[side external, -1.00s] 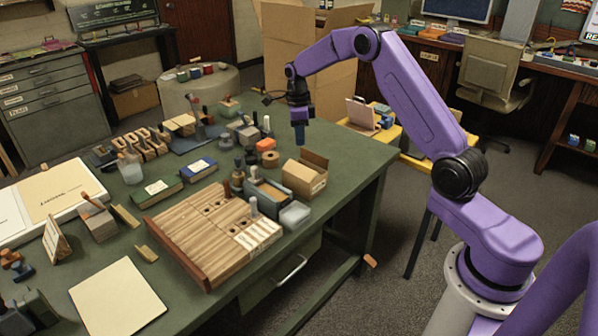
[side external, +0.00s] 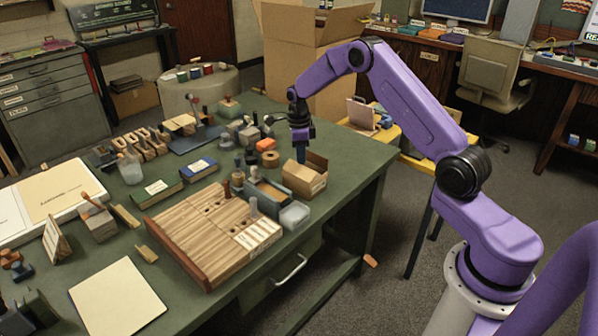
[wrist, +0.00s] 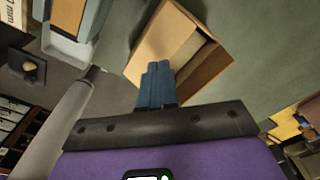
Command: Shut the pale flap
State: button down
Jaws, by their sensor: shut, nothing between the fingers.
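A small tan cardboard box (side external: 302,183) stands near the right edge of the green table. Its flap (side external: 318,161) stands raised on the box's far right side. In the wrist view the box (wrist: 160,42) shows from above, with a brown flap or side panel (wrist: 208,76) at its lower right; I cannot tell exactly which panel is the flap. My gripper (side external: 301,158) is shut and empty, pointing down at the box's back edge, left of the raised flap. In the wrist view its blue fingertips (wrist: 158,68) overlap the box's near edge; contact is unclear.
A blue-grey tray (side external: 268,194) and a clear container (side external: 294,214) stand left of and in front of the box. A roll of tape (side external: 270,159) and an orange block (side external: 266,145) lie behind left. Bare green table lies right of the box.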

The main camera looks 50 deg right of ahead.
aim_at(301, 168)
jog(key=shift+f, duration=1.7)
dwell(0.6)
jog(key=shift+r, duration=2.55)
